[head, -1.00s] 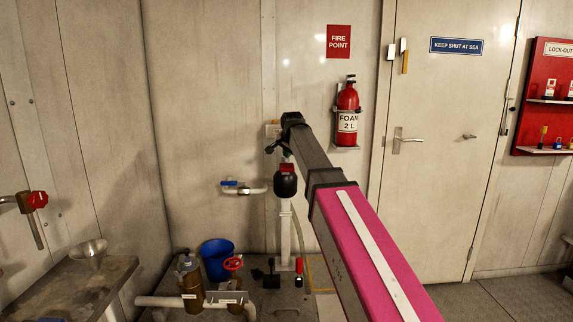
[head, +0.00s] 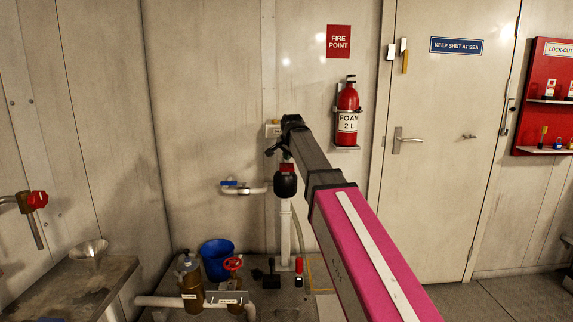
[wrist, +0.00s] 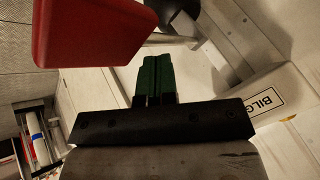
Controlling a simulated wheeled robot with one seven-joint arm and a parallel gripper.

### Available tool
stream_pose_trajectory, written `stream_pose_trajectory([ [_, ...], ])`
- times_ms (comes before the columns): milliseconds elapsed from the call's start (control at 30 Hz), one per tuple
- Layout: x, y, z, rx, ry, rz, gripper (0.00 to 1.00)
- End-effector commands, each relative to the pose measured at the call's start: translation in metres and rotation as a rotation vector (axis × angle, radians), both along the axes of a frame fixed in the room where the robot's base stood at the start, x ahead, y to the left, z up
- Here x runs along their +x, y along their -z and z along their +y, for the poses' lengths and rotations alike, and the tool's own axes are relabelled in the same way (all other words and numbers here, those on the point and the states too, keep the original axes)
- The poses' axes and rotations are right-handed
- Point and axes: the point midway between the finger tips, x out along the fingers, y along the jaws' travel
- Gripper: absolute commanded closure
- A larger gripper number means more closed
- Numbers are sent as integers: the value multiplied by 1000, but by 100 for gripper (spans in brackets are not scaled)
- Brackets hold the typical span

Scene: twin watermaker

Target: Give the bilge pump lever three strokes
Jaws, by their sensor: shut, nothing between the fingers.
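In the wrist view my gripper (wrist: 153,64) shows as green fingers pressed together, with nothing between them. A large red block (wrist: 88,32), probably the lever's grip, is close to the camera at upper left, apart from the fingers in the picture. A white surface with a cut-off label reading "BILG" (wrist: 264,103) lies to the right, and a dark rounded part (wrist: 180,12) is beyond the fingertips. In the head view the white pump post (head: 285,235) stands below the end of my arm. A small red part (head: 287,168) shows there above a black rounded piece; contact cannot be told.
A blue-handled valve (head: 230,184) is on the wall left of the post. A blue bucket (head: 217,259), a red handwheel (head: 233,264) and pipework stand low at left. A fire extinguisher (head: 347,120) hangs to the right, beside a closed door (head: 435,190).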

Motion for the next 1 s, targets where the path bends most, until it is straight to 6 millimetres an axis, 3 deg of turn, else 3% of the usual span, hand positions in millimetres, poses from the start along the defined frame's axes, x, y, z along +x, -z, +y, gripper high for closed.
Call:
stream_pose_trajectory([
  [1000,-2,11,0,0,0,1,100],
])
